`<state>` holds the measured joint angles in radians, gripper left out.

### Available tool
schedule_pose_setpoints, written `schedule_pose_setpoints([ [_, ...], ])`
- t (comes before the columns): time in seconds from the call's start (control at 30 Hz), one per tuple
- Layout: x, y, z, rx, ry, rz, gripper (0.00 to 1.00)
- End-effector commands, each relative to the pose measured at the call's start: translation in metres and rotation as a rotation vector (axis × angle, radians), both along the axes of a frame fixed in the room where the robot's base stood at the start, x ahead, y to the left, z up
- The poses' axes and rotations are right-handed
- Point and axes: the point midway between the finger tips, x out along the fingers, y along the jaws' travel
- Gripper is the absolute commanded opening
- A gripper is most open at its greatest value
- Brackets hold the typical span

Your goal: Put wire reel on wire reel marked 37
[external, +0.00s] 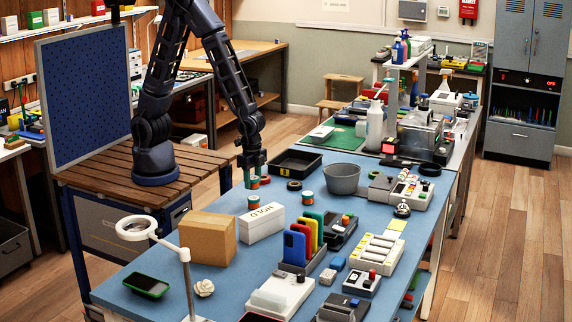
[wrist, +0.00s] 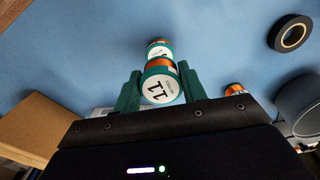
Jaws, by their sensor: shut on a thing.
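My gripper (wrist: 160,88) is shut on a green-and-orange wire reel (wrist: 162,88) whose white label reads 11 in the wrist view. A second reel (wrist: 160,48) shows just beyond it, mostly hidden by the held one; I cannot read its number or tell whether they touch. A third reel (wrist: 236,89) shows partly past the right side of my gripper. In the external view my gripper (external: 253,180) hangs low over the blue table. The mark 37 is not readable.
A grey bin (external: 343,179), a black tray (external: 295,161) and a black tape roll (external: 294,185) lie to the right.

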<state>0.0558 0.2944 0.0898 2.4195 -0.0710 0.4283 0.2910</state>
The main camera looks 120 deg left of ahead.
Motion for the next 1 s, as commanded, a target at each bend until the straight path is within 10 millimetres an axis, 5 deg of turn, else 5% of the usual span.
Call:
schedule_pose_setpoints([
  [0.37,-0.001,0.0,-0.035,0.0,0.003,0.001,0.19],
  [0.77,0.0,0.0,-0.04,0.0,0.001,0.0,0.19],
  [0.8,0.0,0.0,-0.04,0.0,0.001,0.0,0.43],
  [0.9,0.0,0.0,-0.04,0.0,0.001,0.0,0.63],
  [1.0,0.0,0.0,-0.04,0.0,0.001,0.0,0.63],
])
